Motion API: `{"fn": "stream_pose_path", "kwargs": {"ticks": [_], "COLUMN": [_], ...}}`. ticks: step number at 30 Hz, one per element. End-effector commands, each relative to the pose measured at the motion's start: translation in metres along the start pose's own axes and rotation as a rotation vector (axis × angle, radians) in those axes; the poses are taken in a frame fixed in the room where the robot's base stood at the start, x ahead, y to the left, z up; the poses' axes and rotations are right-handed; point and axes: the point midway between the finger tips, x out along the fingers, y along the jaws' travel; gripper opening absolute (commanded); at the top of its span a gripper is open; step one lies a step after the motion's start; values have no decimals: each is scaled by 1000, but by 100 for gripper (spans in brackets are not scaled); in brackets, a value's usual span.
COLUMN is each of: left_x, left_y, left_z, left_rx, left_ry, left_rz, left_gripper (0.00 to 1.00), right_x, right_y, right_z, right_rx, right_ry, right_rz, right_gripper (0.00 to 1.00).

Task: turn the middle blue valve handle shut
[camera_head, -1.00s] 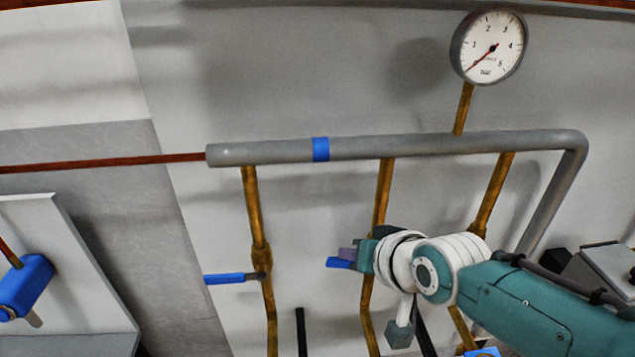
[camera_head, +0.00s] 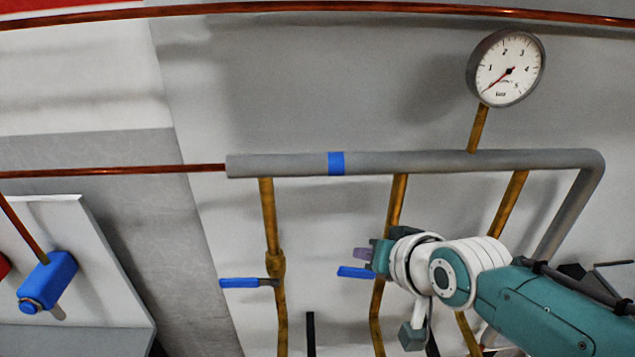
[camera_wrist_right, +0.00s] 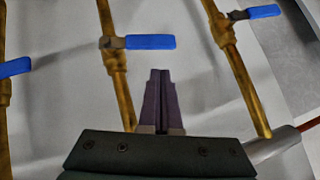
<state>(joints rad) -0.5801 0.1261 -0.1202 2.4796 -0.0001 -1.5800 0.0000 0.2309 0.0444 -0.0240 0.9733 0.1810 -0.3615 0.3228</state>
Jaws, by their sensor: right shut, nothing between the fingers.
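The middle blue valve handle (camera_head: 355,272) points left from its brass pipe, crosswise to it, in the head view. In the right wrist view this handle (camera_wrist_right: 150,42) also lies across its pipe, beyond my fingertips. My right gripper (camera_head: 361,254) has purple fingers, which are shut and empty, just above the handle in the head view. In the wrist view the fingertips (camera_wrist_right: 160,74) end short of the handle, with a visible gap in the picture. My right wrist hides the joint between handle and pipe in the head view. My left gripper is not in view.
The left blue handle (camera_head: 248,283) also sits crosswise to its pipe. Another blue handle (camera_wrist_right: 15,67) shows at the wrist view's left edge. A grey manifold pipe (camera_head: 460,161) runs above, with a gauge (camera_head: 506,68) over it. A blue box (camera_head: 47,281) is at far left.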

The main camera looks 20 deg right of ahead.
Motion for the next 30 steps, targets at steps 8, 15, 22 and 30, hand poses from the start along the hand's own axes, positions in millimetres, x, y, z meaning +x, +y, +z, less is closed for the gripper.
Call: {"fn": "stream_pose_path", "kwargs": {"ticks": [8, 15, 22, 30], "left_x": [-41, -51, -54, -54], "left_y": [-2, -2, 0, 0], "left_z": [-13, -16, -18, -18], "left_rx": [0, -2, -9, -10], "left_ry": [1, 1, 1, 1], "left_rz": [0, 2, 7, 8], "left_gripper": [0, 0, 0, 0], "right_x": [-39, -78, -106, -117], "right_y": [-13, -15, -16, -17], "right_z": [-26, -24, -24, -24], "right_rx": [1, -1, 0, 0], "right_ry": [-1, -1, 1, 0], "right_rz": [-1, 0, 0, 1], "right_gripper": [0, 0, 0, 0]}}
